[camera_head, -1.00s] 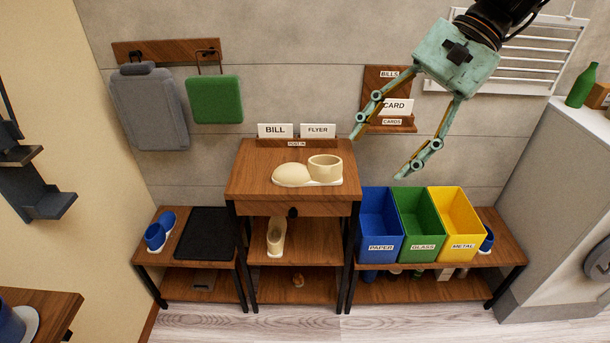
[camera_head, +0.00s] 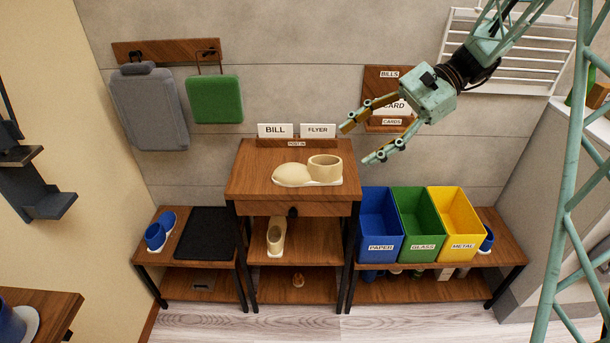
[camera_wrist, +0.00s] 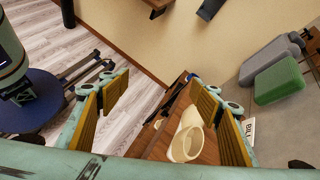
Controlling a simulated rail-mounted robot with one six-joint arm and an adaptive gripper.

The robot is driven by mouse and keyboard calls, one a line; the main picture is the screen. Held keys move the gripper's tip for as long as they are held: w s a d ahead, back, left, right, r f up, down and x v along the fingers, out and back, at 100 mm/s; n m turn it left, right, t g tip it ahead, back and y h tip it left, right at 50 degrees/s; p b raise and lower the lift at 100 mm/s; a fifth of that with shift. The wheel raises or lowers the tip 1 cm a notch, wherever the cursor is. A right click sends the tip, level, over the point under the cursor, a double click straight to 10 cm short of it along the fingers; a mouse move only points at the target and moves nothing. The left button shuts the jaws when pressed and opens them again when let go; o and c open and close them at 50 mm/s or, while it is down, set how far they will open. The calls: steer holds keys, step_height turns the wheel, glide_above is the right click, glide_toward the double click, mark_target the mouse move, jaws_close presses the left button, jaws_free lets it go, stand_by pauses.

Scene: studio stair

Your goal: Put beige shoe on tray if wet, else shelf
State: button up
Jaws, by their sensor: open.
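A beige shoe (camera_head: 308,172) lies on top of the small wooden stand (camera_head: 250,186), its opening to the right; it also shows in the wrist view (camera_wrist: 187,139), between and beyond my fingers. I cannot tell whether it is wet. A second beige shoe (camera_head: 276,237) is on the stand's middle shelf. The black tray (camera_head: 206,233) lies on the low bench at left and looks empty. My gripper (camera_head: 357,142) is open and empty, above and right of the stand, fingers pointing left. It frames the wrist view (camera_wrist: 167,105).
Blue, green and yellow bins (camera_head: 421,224) stand on the right bench. Bill and flyer cards (camera_head: 297,131) stand at the stand's back edge. Grey and green bags (camera_head: 215,99) hang on the wall. The floor in front is clear.

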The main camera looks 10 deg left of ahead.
steer(key=w+d+f+m+y, duration=0.1)
steer(key=w+f+m+y, duration=0.1)
steer(key=w+f, duration=0.4)
steer(key=w+f+m+t+y, duration=0.1)
steer(key=w+f+m+y, duration=0.1)
steer(key=w+f, duration=0.4)
steer(key=w+d+f+m+t+y, duration=0.1)
steer(key=w+f+m+y, duration=0.1)
steer(key=w+f, duration=0.4)
steer(key=shift+w+d+f+m+y, duration=0.15)
steer(key=shift+f+y, duration=0.1)
steer(key=shift+f, duration=0.6)
steer(key=shift+w+d+f+m+y, duration=0.1)
steer(key=shift+f+y, duration=0.2)
steer(key=shift+f, duration=0.55)
steer(key=shift+w+d+f+m+y, duration=0.15)
steer(key=shift+f+y, duration=0.1)
steer(key=shift+f, duration=0.6)
steer(key=shift+a, duration=0.1)
glide_toward(307, 169)
steer(key=shift+w+a+b, duration=0.1)
steer(key=shift+a+b, duration=0.25)
steer(key=shift+a, duration=0.2)
steer(key=shift+s+a+b, duration=0.15)
steer(key=shift+a+b, duration=0.1)
steer(key=shift+a, duration=1.05)
steer(key=shift+s+a+b, duration=0.2)
steer(key=shift+a+b, duration=0.05)
steer(key=shift+a, duration=1.05)
steer(key=shift+c, duration=0.5)
